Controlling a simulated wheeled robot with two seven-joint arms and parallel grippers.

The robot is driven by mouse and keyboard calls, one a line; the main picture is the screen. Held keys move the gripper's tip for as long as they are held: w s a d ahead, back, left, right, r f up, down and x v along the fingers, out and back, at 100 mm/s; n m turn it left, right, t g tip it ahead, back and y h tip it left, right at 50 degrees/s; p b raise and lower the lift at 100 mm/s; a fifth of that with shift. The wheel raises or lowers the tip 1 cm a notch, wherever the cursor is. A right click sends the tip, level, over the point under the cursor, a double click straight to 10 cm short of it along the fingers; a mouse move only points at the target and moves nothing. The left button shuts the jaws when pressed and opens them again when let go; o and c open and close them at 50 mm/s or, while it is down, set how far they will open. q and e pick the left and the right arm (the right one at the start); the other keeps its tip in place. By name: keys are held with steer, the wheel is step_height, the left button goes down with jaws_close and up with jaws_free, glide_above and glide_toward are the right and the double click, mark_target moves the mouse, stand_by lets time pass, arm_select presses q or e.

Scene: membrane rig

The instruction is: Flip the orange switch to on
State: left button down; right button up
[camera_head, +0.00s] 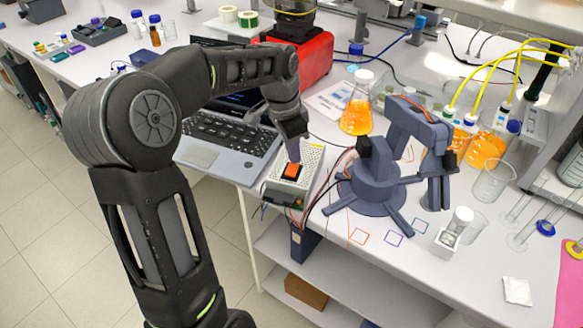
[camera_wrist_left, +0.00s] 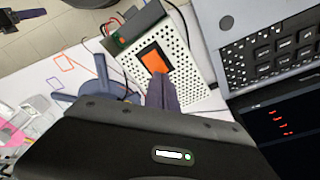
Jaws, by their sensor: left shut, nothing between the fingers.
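The orange switch (camera_head: 291,170) sits in a black frame on top of a white perforated power box (camera_head: 308,160) at the table's front edge. It also shows in the left wrist view (camera_wrist_left: 154,60). My left gripper (camera_head: 294,160) is shut and empty, pointing down. Its fingertips are at the rear edge of the switch and overlap it in both views; I cannot tell if they touch it. In the left wrist view the gripper (camera_wrist_left: 158,76) hides part of the switch's lower edge. My right gripper is not in view.
An open laptop (camera_head: 215,165) lies left of the box. A small blue-grey robot arm (camera_head: 370,190) stands close on its right, with red and black wires between. An orange-filled flask (camera_head: 357,115) stands behind. Beyond the front edge is a lower shelf (camera_head: 320,270).

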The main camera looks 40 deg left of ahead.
arm_select(q)
steer(key=shift+f+b, duration=0.35)
steer(key=shift+f, duration=0.2)
steer(key=shift+r, duration=0.1)
steer(key=shift+r+p, duration=2.75)
steer(key=shift+r, duration=0.7)
